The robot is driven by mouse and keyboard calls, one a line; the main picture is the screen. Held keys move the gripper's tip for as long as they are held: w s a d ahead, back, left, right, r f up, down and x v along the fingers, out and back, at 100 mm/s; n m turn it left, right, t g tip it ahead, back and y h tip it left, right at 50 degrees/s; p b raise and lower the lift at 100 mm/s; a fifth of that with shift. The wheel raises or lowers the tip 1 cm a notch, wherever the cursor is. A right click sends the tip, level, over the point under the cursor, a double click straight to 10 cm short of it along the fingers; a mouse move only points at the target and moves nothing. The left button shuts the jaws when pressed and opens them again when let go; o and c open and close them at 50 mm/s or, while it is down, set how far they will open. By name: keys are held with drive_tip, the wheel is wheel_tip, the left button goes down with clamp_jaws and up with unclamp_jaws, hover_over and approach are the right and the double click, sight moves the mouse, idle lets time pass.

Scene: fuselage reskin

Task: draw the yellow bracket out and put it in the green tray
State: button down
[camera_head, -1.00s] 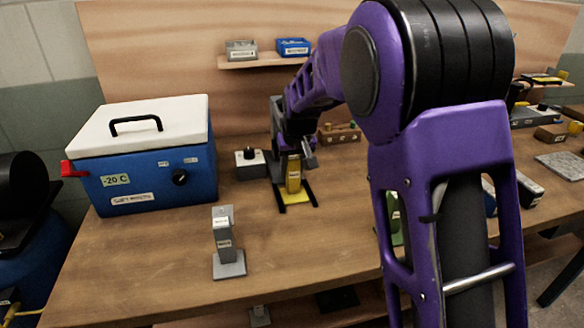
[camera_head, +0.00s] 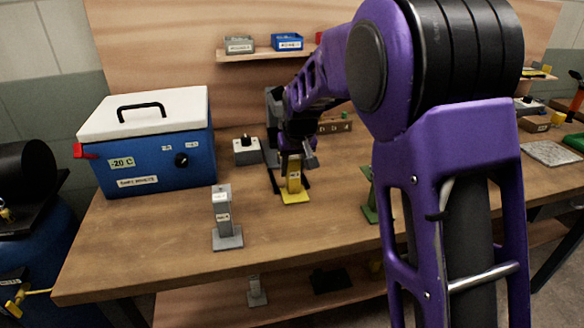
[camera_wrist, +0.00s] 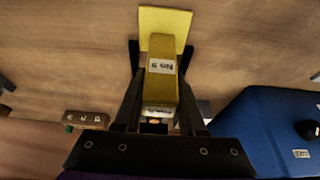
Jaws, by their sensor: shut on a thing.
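The yellow bracket (camera_head: 294,180) stands upright on its flat yellow foot, on or just above the wooden bench. Its foot reaches past the front ends of two dark rails of a grey and black holder (camera_head: 272,150). My gripper (camera_head: 292,162) is shut on the bracket's upper part. In the wrist view, the bracket (camera_wrist: 163,85) with its white label sits between my dark fingers (camera_wrist: 160,105).
A grey bracket (camera_head: 225,220) stands front left of the yellow one. A green bracket (camera_head: 370,200) stands to the right, partly behind my arm. A blue cooler (camera_head: 155,155) is at left, and a small grey box with a black knob (camera_head: 247,151) beside the holder.

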drive_tip(key=shift+c, duration=2)
unclamp_jaws()
drive_tip(key=shift+w, duration=0.1)
drive_tip(key=shift+r, duration=0.1)
drive_tip(key=p+v, duration=0.2)
drive_tip(key=v, duration=1.5)
drive_tip(key=shift+s, duration=0.2)
drive_tip(key=shift+d, duration=0.1)
drive_tip(key=shift+r, duration=0.1)
